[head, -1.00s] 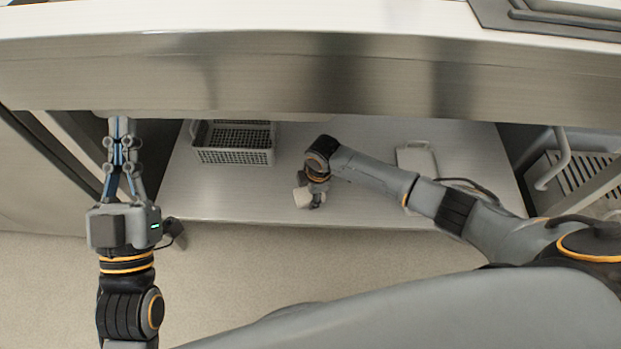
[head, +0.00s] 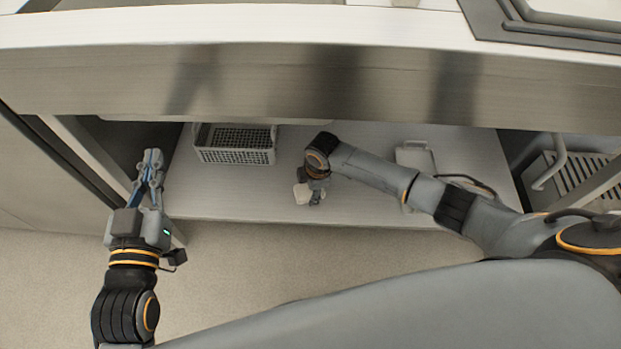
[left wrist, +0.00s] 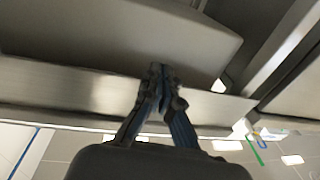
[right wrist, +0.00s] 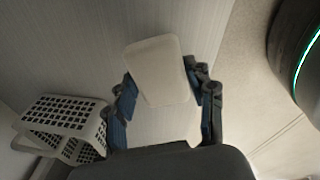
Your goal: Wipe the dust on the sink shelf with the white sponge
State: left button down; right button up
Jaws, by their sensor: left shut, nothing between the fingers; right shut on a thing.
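The white sponge (right wrist: 160,72) is between the fingers of my right gripper (right wrist: 160,88), which is shut on it. In the head view the sponge (head: 301,194) is low at the sink shelf's front part, partly hidden by the gripper (head: 312,196). The sink shelf (head: 235,195) is a pale grey board under the counter. I cannot make out dust on it, nor whether the sponge touches it. My left gripper (head: 152,160) is shut and empty, left of the shelf; its closed fingers also show in the left wrist view (left wrist: 160,75).
A grey basket (head: 235,155) stands at the shelf's back left; it also shows in the right wrist view (right wrist: 68,115). A white flat object (head: 415,157) lies at the back right. The counter edge (head: 300,85) overhangs the shelf. A slatted rack (head: 580,175) is at the far right.

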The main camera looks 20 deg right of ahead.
jog(key=shift+r+p, duration=0.65)
jog(key=shift+p, duration=0.05)
jog(key=shift+r+p, duration=0.3)
jog(key=shift+p, duration=0.05)
pick_arm(q)
jog(key=shift+s+a+f+g+y, duration=1.3)
jog(key=shift+s+f+g, duration=1)
jog(key=shift+f+g, duration=2.25)
pick_arm(e)
jog(key=shift+r+p, duration=0.25)
jog(key=shift+p, duration=0.05)
jog(key=shift+r+p, duration=0.25)
jog(key=shift+p, duration=0.05)
jog(key=shift+r+p, duration=0.25)
jog(key=shift+p, duration=0.05)
jog(key=shift+r+p, duration=0.25)
jog(key=shift+p, duration=0.05)
pick_arm(q)
jog(key=s+a+f+g, duration=0.2)
jog(key=s+f, duration=0.1)
jog(key=s, duration=0.2)
jog(key=s+a+f+n+g+y, duration=0.1)
jog(key=s+f+g, duration=0.2)
jog(key=s, duration=0.3)
jog(key=shift+a+f+y+p, duration=0.3)
jog(key=shift+a+f, duration=0.05)
jog(key=shift+f, duration=0.35)
pick_arm(e)
jog(key=shift+r, duration=0.25)
